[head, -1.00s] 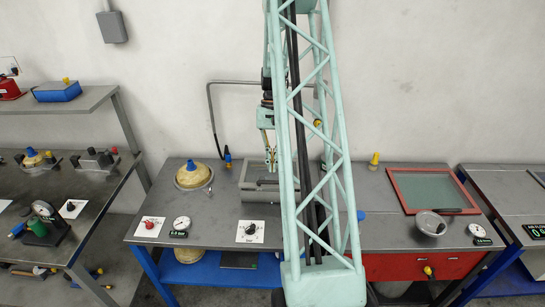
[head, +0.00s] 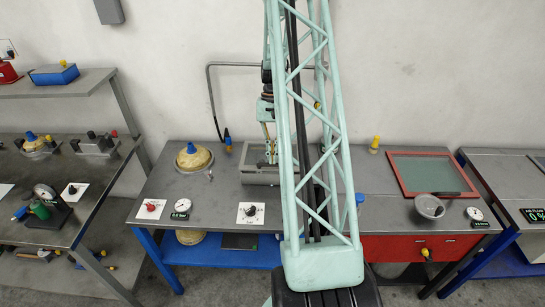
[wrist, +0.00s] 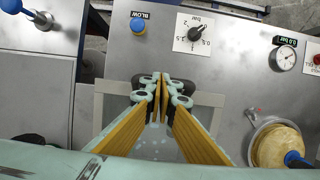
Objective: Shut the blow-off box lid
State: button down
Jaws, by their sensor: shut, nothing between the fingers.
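The blow-off box is the grey box (head: 258,176) on the middle bench in the head view, partly hidden by my arm's lattice. In the wrist view its pale grey frame (wrist: 98,110) shows on both sides of my fingers. Its inside or lid surface, with white specks, shows between them. I cannot tell the lid's exact angle. My gripper (wrist: 163,82) is shut and empty, its fingertips over the box beside dark parts that may be a handle. Contact cannot be told. In the head view the gripper (head: 271,155) is at the box, partly hidden.
A blue BLOW button (wrist: 138,25), a dial (wrist: 195,33) and a gauge (wrist: 284,58) lie near the box. A yellowish domed pot (head: 194,157) stands left of it. A red-framed screen (head: 432,174) and a bowl (head: 430,206) are at right.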

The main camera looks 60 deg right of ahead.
jog(key=shift+b+x, duration=0.6)
jog(key=shift+x, duration=0.7)
jog(key=shift+r, duration=0.2)
jog(key=shift+p+v, duration=0.45)
jog(key=shift+v, duration=0.35)
jog(key=a+v, duration=0.1)
jog(key=v, duration=1.1)
jog(key=shift+s+r, duration=0.25)
jog(key=shift+s, duration=0.15)
jog(key=shift+a, duration=0.15)
